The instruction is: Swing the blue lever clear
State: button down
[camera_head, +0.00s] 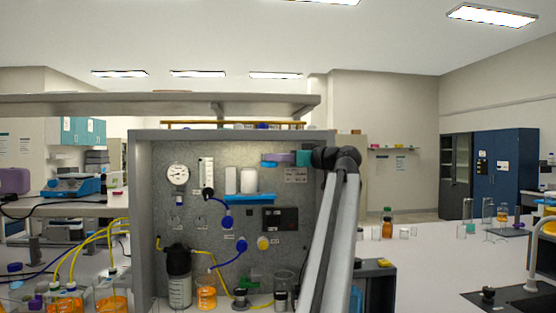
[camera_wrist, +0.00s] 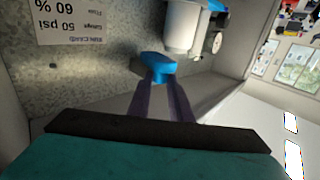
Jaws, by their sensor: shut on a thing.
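The blue lever (camera_wrist: 156,67) lies between the purple fingertips of my gripper (camera_wrist: 163,82) in the wrist view, beside a white cylinder (camera_wrist: 184,26). My gripper is shut on the lever's end. In the head view the blue lever (camera_head: 268,164) shows at the upper right of two upright white cylinders (camera_head: 249,180) on the grey panel. My gripper (camera_head: 277,158) reaches it from the right, with purple fingers and a teal body. The fingers hide part of the lever, and its pivot cannot be made out.
A printed label (camera_wrist: 72,22) sits on the panel close to my gripper. The rig's side wall (camera_head: 143,220) and top edge frame the panel. A gauge (camera_head: 177,175), blue knobs and yellow tubing are on it. Bottles and beakers (camera_head: 206,293) stand below. The right bench (camera_head: 440,250) has free room.

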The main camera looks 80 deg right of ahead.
jog(key=shift+f, duration=0.1)
jog(key=c, duration=1.6)
grip_release()
jog(key=shift+s, duration=0.1)
jog(key=b+v, duration=0.1)
jog(key=v, duration=1.2)
jog(key=shift+s+a, duration=0.2)
jog(key=shift+s, duration=0.1)
